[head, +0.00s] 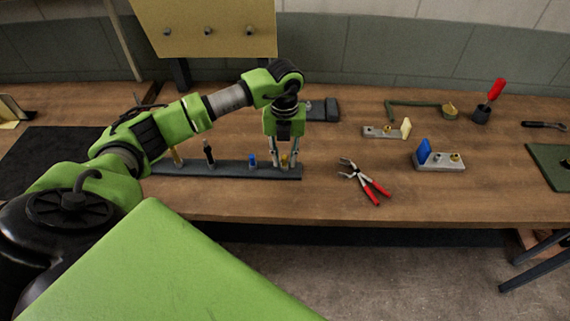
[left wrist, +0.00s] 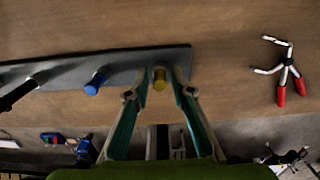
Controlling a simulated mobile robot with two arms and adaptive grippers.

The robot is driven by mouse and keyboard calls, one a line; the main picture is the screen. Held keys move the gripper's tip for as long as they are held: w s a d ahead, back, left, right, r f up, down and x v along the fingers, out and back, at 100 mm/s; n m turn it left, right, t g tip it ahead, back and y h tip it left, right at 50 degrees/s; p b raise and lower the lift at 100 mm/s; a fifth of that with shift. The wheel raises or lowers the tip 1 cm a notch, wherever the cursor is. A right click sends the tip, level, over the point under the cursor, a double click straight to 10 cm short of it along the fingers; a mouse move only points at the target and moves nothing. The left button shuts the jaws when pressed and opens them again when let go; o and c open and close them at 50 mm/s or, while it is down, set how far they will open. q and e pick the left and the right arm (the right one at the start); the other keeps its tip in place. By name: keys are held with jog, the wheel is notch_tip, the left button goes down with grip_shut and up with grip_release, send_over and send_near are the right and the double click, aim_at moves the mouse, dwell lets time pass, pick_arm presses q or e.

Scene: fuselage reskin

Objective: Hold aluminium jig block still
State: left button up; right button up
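Two light grey metal blocks lie on the right side of the bench in the head view, and either may be the aluminium jig block. The nearer block (head: 440,163) carries a blue upright piece and brass-coloured fittings. The farther block (head: 383,133) carries a cream upright piece and a brass-coloured fitting. My left gripper (head: 285,162) is well to the left of both, pointing down at the right end of a dark rail (head: 225,170). Its fingers (left wrist: 160,85) stand apart on either side of a yellow-topped pin (left wrist: 160,74), with small gaps visible. My right gripper is out of view.
Red-handled pliers (head: 364,182) lie between the rail and the nearer block. A blue-topped pin (left wrist: 96,83) and other tools stand in the rail. A red-handled tool (head: 490,97) stands in a dark holder behind. Bare wood surrounds the pliers.

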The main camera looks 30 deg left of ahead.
aim_at(285, 156)
pick_arm(q)
grip_shut()
jog(key=shift+r+p, duration=0.75)
jog(key=shift+r, duration=0.35)
jog(key=shift+r+p, duration=0.9)
jog(key=shift+r, duration=0.6)
